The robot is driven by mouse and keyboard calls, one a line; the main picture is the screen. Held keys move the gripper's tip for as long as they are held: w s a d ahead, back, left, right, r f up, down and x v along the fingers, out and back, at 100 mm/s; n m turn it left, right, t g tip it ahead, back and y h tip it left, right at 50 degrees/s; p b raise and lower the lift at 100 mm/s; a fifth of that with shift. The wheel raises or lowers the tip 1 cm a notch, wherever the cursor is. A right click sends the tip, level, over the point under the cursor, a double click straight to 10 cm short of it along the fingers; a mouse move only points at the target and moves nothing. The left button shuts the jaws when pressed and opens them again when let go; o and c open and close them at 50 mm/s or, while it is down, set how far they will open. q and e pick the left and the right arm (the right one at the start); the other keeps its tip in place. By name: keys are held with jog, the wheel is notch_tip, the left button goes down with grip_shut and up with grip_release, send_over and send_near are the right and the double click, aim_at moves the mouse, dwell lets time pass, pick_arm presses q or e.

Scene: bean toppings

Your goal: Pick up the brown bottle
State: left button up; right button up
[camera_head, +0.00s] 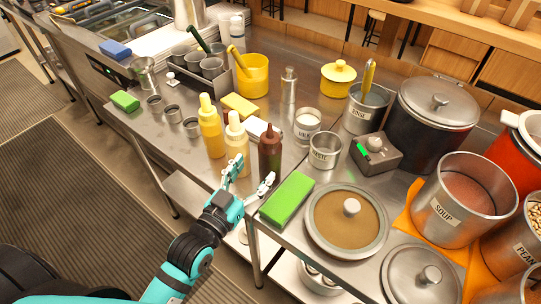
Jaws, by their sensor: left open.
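My left gripper (248,180) is open and empty, just in front of the bottle at the counter's front edge. One finger is below the cream bottle and the other is below the brown bottle in the picture. The brown bottle is not between the fingers. My right gripper is not in view.
A steel "WASTE" cup (325,151) stands right of the brown bottle. A white block (262,129) and a yellow sponge (239,106) lie behind the bottles. The counter's left front is fairly clear.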

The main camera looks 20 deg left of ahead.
aim_at(264, 162)
pick_arm(q)
jog(key=x, duration=0.2)
jog(key=p+x, duration=0.1)
jog(key=x, duration=0.2)
jog(key=f+x, duration=0.1)
jog(key=x, duration=0.1)
jog(key=shift+w+d, duration=0.2)
jog(key=shift+w, duration=0.15)
jog(key=shift+r, duration=0.1)
jog(key=c, duration=0.6)
